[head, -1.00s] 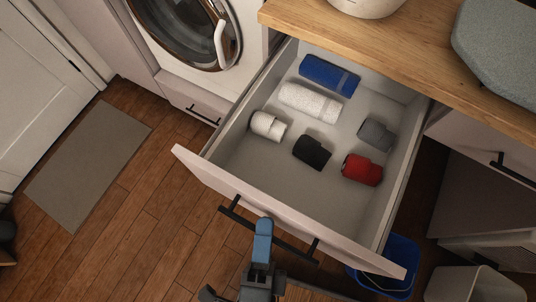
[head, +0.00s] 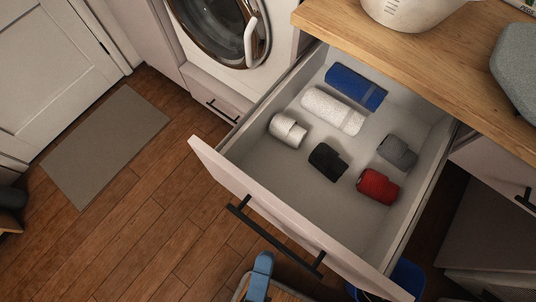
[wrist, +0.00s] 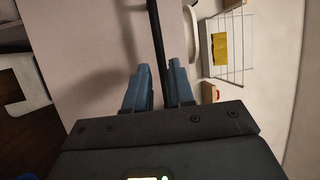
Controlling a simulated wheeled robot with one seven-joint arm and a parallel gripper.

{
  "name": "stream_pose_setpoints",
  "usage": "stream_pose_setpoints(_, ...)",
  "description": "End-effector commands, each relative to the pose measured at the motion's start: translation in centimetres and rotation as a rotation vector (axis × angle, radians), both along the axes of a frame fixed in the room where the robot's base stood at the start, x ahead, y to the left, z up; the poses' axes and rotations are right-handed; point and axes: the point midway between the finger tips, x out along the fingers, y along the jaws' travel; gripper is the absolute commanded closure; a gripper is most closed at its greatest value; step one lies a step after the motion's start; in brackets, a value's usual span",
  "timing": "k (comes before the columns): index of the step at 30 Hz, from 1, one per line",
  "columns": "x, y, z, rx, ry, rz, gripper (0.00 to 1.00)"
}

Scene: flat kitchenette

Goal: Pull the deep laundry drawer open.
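The deep laundry drawer (head: 240,190) stands pulled far out from under the wooden counter. Inside lie rolled towels and socks: blue (head: 355,88), large white (head: 333,110), small white (head: 287,130), black (head: 327,161), grey (head: 397,152) and red (head: 378,187). Its black bar handle (head: 272,240) runs along the front and also shows in the wrist view (wrist: 156,35). My gripper (wrist: 160,72) has its blue fingers apart, with the bar lined up between them. In the head view one blue finger (head: 261,272) shows just in front of the handle, apart from it.
A washing machine (head: 220,30) stands behind left, with a closed small drawer (head: 217,100) below. A grey mat (head: 105,145) lies on the wooden floor. A blue bucket (head: 407,277) stands beneath the drawer's right corner.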

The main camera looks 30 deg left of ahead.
Motion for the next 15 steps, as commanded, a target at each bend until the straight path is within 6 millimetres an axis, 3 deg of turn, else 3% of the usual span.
stream_pose_setpoints(6, -2.2, -0.5, -0.5, 0.0, 0.0, 0.0, 0.77)
stream_pose_setpoints(15, -2.4, -0.5, -0.4, 0.0, -0.001, 0.0, 0.77)
